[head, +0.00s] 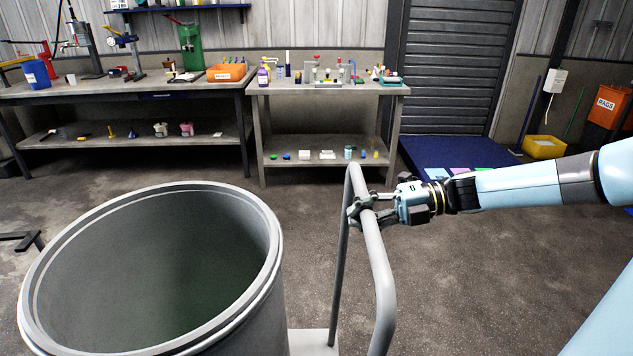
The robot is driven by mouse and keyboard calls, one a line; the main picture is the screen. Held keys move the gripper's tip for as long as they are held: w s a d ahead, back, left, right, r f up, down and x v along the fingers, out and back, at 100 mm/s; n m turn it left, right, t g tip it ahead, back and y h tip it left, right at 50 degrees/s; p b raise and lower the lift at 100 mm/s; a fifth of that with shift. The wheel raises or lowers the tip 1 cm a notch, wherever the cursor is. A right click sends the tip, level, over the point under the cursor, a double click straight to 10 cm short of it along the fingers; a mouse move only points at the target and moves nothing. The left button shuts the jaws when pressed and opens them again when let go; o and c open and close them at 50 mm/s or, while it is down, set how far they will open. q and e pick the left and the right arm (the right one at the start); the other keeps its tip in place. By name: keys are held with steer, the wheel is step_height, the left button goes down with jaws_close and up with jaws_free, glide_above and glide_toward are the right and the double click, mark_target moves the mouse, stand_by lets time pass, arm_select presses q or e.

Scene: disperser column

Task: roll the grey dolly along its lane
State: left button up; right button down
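The grey dolly shows as a pale flat deck (309,343) at the bottom edge and an upright tubular push handle (375,255). A large open grey drum (268,300) stands at the deck's left and hides most of it; its inside looks empty. My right gripper (359,207) comes in from the right. Its fingers are closed around the upper bar of the handle, one on each side. My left gripper is out of view. The dolly's wheels are hidden, and no lane marking shows on the floor.
A workbench (120,92) with tools stands at the back left, beside a smaller table (280,89) with bottles. A blue low platform (415,160) lies before the shutter (455,60). The floor (480,285) right of the handle is clear.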

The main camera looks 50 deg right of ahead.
steer(key=f+b+v, duration=0.2)
steer(key=b+v, duration=0.2)
steer(key=v, duration=0.7)
steer(key=f+b+v, duration=0.2)
steer(key=b+v, duration=0.2)
steer(key=v, duration=0.8)
steer(key=s+d+f+b+v, duration=0.1)
steer(key=f+b+v, duration=0.2)
steer(key=v, duration=0.8)
steer(key=shift+s+d+r+b, duration=0.15)
steer(key=shift+d+b, duration=0.15)
steer(key=shift+b, duration=0.75)
steer(key=c, duration=2)
jaws_free()
steer(key=o, duration=0.9)
steer(key=shift+a+r, duration=0.1)
steer(key=shift+a, duration=0.1)
steer(key=shift+o, duration=0.3)
